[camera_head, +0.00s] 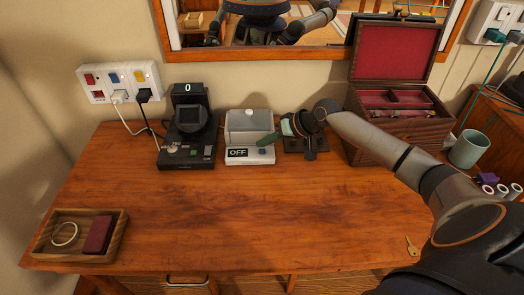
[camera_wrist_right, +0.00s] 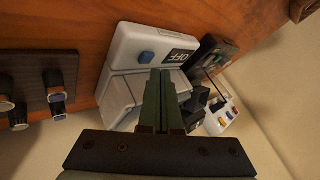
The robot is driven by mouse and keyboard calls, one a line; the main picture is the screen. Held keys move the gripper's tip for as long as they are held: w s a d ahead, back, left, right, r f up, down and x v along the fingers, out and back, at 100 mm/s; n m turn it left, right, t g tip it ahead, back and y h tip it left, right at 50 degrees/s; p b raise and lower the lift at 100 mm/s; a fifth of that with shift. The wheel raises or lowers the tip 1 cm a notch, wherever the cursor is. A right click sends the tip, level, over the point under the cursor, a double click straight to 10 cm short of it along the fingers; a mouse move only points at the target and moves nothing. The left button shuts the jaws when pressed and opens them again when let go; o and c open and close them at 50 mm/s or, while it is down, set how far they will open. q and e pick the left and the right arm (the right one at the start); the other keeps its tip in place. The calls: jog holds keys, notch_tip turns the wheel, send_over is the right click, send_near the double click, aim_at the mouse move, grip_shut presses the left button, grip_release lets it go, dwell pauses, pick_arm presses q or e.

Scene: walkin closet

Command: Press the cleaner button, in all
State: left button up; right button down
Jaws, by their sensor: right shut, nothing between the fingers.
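The cleaner (camera_head: 247,129) is a white and grey box with a lid knob, standing at the back of the wooden desk. Its front has a dark display reading OFF and a small blue button (camera_head: 262,152). My right gripper (camera_head: 266,140) is shut and empty, its green fingertips just above the cleaner's front right part. In the right wrist view the shut fingers (camera_wrist_right: 160,74) point toward the cleaner's front panel, and the blue button (camera_wrist_right: 147,57) lies just beyond and left of the tips. I cannot tell if they touch. My left gripper is out of view.
Left of the cleaner stands a black device (camera_head: 186,125) showing 0. A dark stand (camera_head: 305,147) is close on its right, beside an open wooden box (camera_head: 392,125). A tray (camera_head: 118,250) sits front left. The desk's middle is clear.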

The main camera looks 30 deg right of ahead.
aim_at(265, 154)
dwell(1.5)
jog(key=shift+f, duration=0.45)
jog(key=shift+f, duration=0.45)
dwell(0.7)
dwell(0.3)
jog(key=shift+r+p, duration=0.85)
jog(key=shift+r, duration=0.1)
notch_tip(265, 154, up, 5)
jog(key=p, duration=0.5)
